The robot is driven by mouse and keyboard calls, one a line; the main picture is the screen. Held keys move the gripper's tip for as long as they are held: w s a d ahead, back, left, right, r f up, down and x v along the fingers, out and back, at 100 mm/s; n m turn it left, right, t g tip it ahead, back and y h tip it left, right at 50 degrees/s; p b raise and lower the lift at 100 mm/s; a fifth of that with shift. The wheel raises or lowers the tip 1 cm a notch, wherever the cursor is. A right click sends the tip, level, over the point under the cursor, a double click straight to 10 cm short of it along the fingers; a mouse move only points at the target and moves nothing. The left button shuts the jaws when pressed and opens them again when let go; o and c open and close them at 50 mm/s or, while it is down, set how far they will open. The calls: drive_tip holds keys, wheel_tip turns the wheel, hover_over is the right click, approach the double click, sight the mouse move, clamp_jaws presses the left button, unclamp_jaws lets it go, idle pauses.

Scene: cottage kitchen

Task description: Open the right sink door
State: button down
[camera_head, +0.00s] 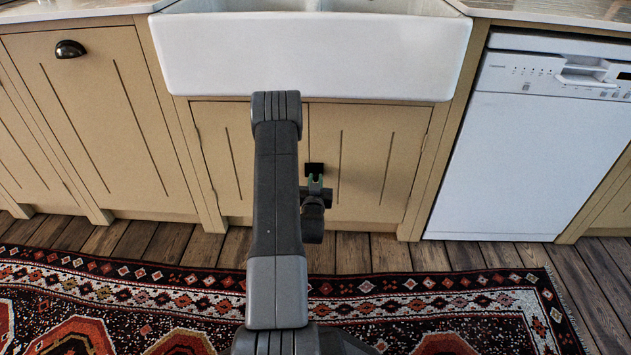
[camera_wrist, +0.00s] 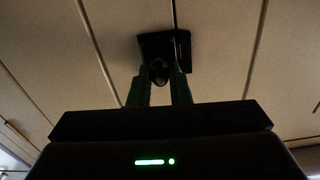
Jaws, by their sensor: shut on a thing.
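The right sink door (camera_head: 370,165) is a tan panel with vertical grooves under the white sink, and it looks closed. It fills much of the wrist view (camera_wrist: 225,50). Its small black knob (camera_wrist: 160,70) on a dark square plate sits near the door's left edge. My gripper (camera_head: 315,184) is at the knob; its two green fingers (camera_wrist: 168,90) are shut on the knob from both sides in the wrist view.
The white sink (camera_head: 310,55) juts out above the doors. A white dishwasher (camera_head: 535,150) stands to the right, and a tan cupboard (camera_head: 100,115) with a dark cup handle is to the left. A patterned rug (camera_head: 450,300) lies on the wooden floor in front, which is clear.

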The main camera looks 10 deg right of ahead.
drive_tip(key=m, duration=0.8)
drive_tip(key=shift+d, duration=0.1)
drive_tip(key=m, duration=0.5)
drive_tip(key=shift+s+f, duration=0.1)
drive_tip(key=shift+m, duration=1.6)
drive_tip(key=shift+f+m, duration=0.1)
drive_tip(key=shift+m, duration=0.2)
drive_tip(key=shift+d, duration=0.1)
